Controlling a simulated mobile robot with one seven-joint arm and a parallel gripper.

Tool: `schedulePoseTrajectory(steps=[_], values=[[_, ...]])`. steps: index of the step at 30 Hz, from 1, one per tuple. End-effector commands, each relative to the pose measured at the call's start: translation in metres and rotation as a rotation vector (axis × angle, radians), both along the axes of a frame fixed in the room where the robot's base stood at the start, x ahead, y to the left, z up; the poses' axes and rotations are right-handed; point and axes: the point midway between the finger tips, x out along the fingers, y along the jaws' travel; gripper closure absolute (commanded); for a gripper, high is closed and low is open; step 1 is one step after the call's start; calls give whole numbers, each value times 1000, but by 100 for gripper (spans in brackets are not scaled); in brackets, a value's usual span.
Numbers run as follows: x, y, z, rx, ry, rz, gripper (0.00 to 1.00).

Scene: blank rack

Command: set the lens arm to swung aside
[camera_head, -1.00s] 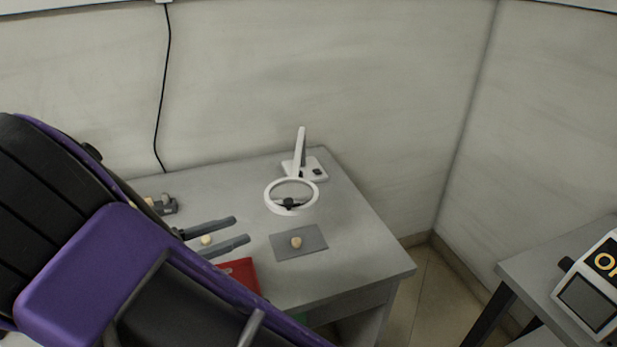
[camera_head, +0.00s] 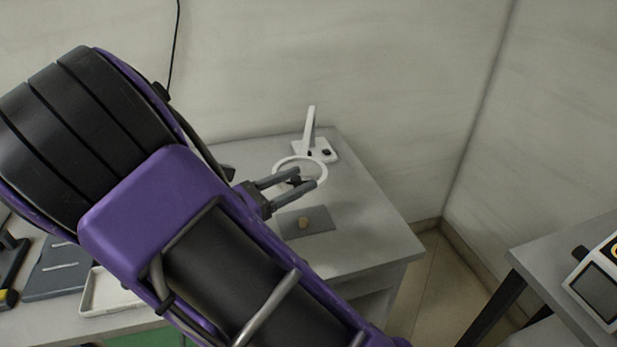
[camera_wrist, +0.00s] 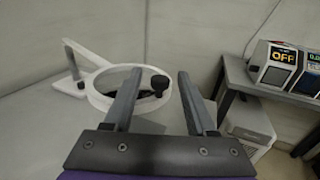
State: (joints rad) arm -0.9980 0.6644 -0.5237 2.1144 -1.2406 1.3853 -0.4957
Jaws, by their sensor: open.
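The magnifier lamp stands at the back of the grey table, with a white base and upright post (camera_head: 310,128) and a white lens ring (camera_head: 323,166). In the wrist view, the ring (camera_wrist: 94,98) lies ahead of my gripper, with a black knob (camera_wrist: 159,83) on its near right rim. My gripper (camera_head: 305,179) is open, its two fingers beside the ring's near edge. In the wrist view, the knob shows between the fingers (camera_wrist: 158,78); I cannot tell whether they touch it.
A second table (camera_head: 545,262) at the right bears a device (camera_head: 598,285) with a display, reading OFF in the wrist view. A white tray (camera_head: 92,303) and dark items lie at the left. Walls close the back and right side. My arm hides much of the table.

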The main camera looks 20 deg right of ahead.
Motion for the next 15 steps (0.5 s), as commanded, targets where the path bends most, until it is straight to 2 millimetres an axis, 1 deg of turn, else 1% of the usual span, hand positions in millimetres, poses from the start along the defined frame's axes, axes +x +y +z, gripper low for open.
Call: schedulePoseTrajectory(steps=[1, 6, 10, 15], values=[[2, -9, -1, 0, 1, -2, 43], [9, -25, 0, 0, 1, -1, 43], [11, -30, 0, 1, 1, 0, 43], [11, -31, 0, 1, 1, 0, 43]])
